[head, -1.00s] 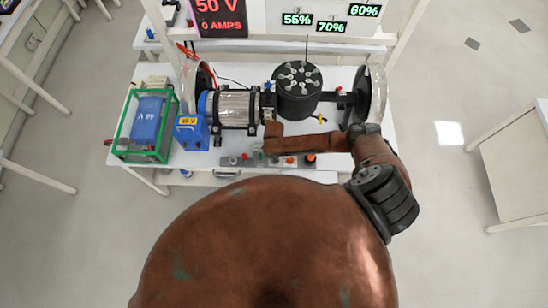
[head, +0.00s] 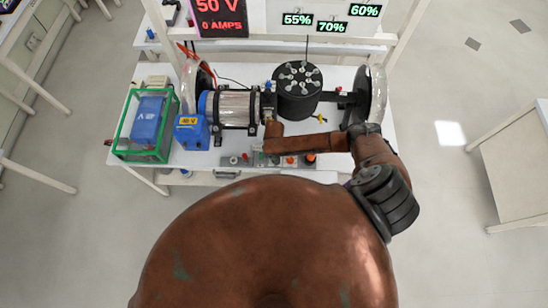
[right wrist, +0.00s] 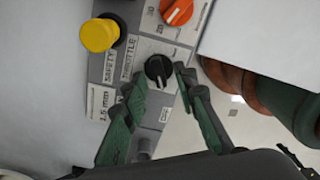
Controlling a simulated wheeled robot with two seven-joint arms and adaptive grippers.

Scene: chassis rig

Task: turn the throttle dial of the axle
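The throttle dial (right wrist: 157,70) is a round black knob with a white mark, on a grey panel beside the printed word THROTTLE. My right gripper (right wrist: 161,76) has green-and-grey fingers, parted, with one fingertip on each side of the dial. Small gaps seem to lie between the fingers and the knob; I cannot tell whether either touches it. In the head view my brown right arm reaches in from the right over the control panel (head: 226,161), and its hand hides the dial there. My left gripper is not in view. The axle assembly (head: 237,104) lies across the table behind the panel.
A yellow SAFETY button (right wrist: 99,35) and an orange knob (right wrist: 177,11) sit close to the dial. In the head view, a blue 48 V box (head: 191,132) and a green-framed case (head: 121,137) stand left. A display (head: 219,18) reads 50 V, 0 AMPS.

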